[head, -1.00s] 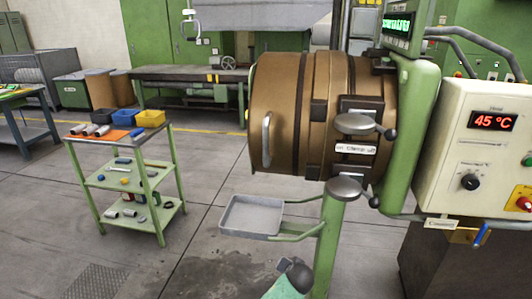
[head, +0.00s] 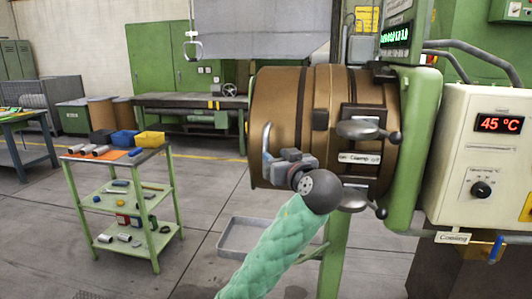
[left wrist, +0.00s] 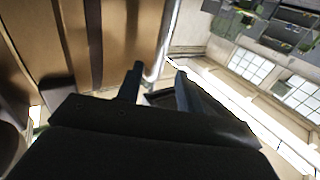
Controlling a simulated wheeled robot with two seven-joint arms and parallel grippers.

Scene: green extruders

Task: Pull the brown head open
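The brown head (head: 284,100) is a large brown cylinder with dark bands, mounted on the green machine column. Its pale vertical bar handle (head: 266,138) is on the left side of the cylinder. My left gripper (head: 268,161) is at the lower part of the handle, which it partly hides. In the left wrist view, the two dark fingers (left wrist: 157,82) are apart, and the bright handle bar (left wrist: 165,45) runs down toward the gap between their tips. Contact cannot be told. The brown head (left wrist: 115,45) fills the left of that view. My right gripper is not in view.
A control box (head: 478,160) showing 45 °C stands at the right. A green trolley (head: 118,190) with small parts stands at the left, with free floor between.

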